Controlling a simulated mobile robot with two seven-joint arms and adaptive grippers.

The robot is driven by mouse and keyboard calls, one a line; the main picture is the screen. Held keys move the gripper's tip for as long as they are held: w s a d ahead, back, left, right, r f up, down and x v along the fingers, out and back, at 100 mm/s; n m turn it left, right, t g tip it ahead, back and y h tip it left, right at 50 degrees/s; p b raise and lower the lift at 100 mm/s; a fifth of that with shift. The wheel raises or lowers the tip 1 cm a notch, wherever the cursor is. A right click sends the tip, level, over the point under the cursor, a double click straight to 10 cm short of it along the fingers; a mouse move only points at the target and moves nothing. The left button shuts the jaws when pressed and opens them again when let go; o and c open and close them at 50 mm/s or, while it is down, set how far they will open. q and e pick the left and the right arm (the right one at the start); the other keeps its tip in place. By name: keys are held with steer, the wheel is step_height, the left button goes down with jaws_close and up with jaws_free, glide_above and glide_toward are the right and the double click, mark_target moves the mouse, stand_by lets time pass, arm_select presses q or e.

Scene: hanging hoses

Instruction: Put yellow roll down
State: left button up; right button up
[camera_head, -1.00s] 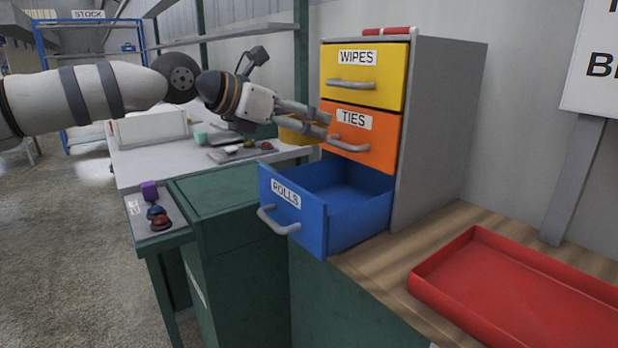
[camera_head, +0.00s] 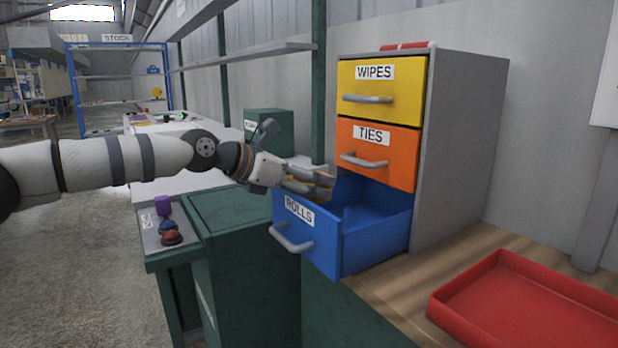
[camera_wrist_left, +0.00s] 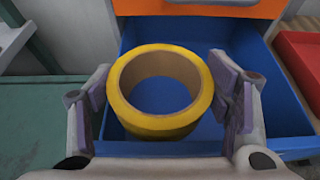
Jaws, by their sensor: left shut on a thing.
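The yellow roll (camera_wrist_left: 162,127), a ring of tape with a tan inner wall, is between the fingers of my left gripper (camera_wrist_left: 163,95) in the left wrist view. My left gripper (camera_head: 325,184) is shut on it, over the open blue ROLLS drawer (camera_head: 375,238). The blue drawer floor shows through the ring in the left wrist view, and the part of the drawer that shows looks empty. My right gripper is not in view.
The orange TIES drawer (camera_head: 400,165) and yellow WIPES drawer (camera_head: 408,90) are shut just above the open drawer. A red tray (camera_head: 520,300) sits on the wooden worktop at right. A green cabinet (camera_head: 235,240) stands left of the drawer.

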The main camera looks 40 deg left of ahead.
arm_select(q)
steer(key=o, duration=1.2)
steer(key=shift+r, duration=0.3)
steer(key=p+v, duration=0.4)
steer(key=v, duration=0.8)
steer(key=shift+p, duration=0.4)
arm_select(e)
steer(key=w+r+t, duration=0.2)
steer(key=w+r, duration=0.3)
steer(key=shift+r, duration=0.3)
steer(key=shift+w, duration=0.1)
arm_select(q)
steer(key=shift+a, duration=0.1)
